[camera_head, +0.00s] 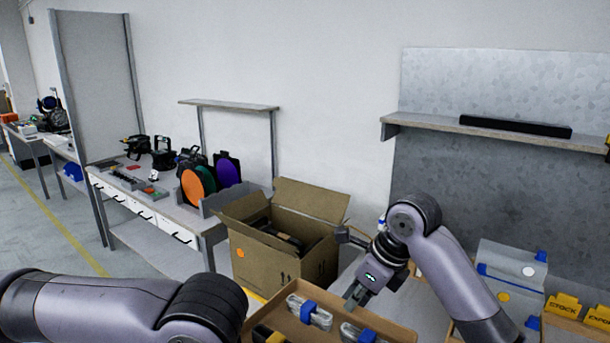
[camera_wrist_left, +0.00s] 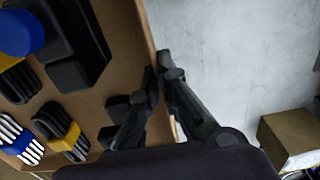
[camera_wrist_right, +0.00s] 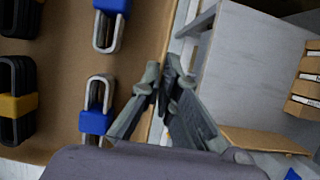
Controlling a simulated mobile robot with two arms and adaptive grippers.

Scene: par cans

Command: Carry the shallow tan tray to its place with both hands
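The shallow tan tray (camera_head: 390,325) shows at the bottom of the head view, cut off by the frame edge. It holds cable bundles with blue bands (camera_head: 309,313), and dark items with yellow bands show in the wrist views. My right gripper (camera_head: 355,295) is at the tray's rim; in the right wrist view its fingers (camera_wrist_right: 164,75) are closed with the tray wall between them. My left gripper is outside the head view. In the left wrist view its fingers (camera_wrist_left: 160,78) are closed on the opposite end's wall of the tray (camera_wrist_left: 122,60).
An open cardboard box (camera_head: 270,255) stands just beyond the tray. A workbench (camera_head: 150,195) with coloured discs and tools is at the left. At the right are grey-white cases (camera_head: 508,275) and yellow STOCK and EXPORT signs (camera_head: 563,305). A shelf (camera_head: 490,133) hangs above.

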